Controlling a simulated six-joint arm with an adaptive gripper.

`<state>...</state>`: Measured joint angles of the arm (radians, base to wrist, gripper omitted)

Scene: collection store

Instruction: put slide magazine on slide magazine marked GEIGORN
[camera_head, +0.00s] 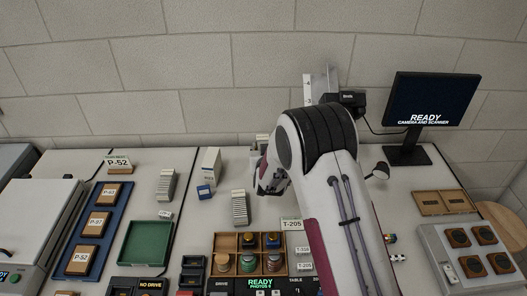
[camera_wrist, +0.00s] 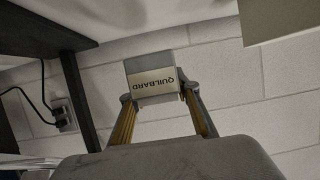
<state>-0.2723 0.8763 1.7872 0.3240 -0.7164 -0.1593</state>
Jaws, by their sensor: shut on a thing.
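My gripper (camera_wrist: 159,97) is shut on a small pale grey slide magazine (camera_wrist: 152,66). Its label reads QUILBARD, upside down in the wrist view. In the head view my gripper (camera_head: 268,182) is over the back middle of the table, partly hidden by my arm. Pale ribbed slide magazines stand on the table to its left: one (camera_head: 240,208) close by and one (camera_head: 166,186) farther left. A taller pale box-like piece (camera_head: 209,166) stands between them at the back. No GEIGORN marking is legible in either view.
A wooden compartment tray (camera_head: 225,242) with round items stands in front. A green tray (camera_head: 146,243) and a blue tray (camera_head: 98,228) lie left. A monitor (camera_head: 432,101) stands back right. A small blue box (camera_head: 204,192) sits near the magazines.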

